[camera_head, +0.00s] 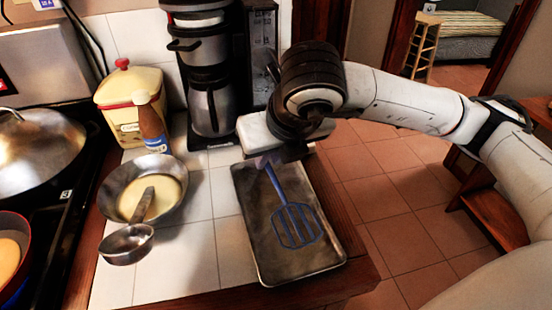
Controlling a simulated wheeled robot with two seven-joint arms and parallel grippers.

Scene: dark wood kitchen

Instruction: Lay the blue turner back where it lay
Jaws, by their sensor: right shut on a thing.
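The blue turner (297,224) has a slotted head and a thin handle. It shows over the dark metal baking tray (256,264), head toward the front of the counter. I cannot tell whether its head touches the tray. My right gripper (268,160) is at the tray's back edge, shut on the turner's handle. The fingertips and the handle's end are partly hidden by the wrist. My left gripper is not in view.
A steel pan (172,167) and a small metal ladle or cup (124,247) stand left of the tray. A brown bottle (151,127), a yellow canister (128,93) and a coffee maker (208,75) stand behind. White tiles (205,240) between pan and tray are clear.

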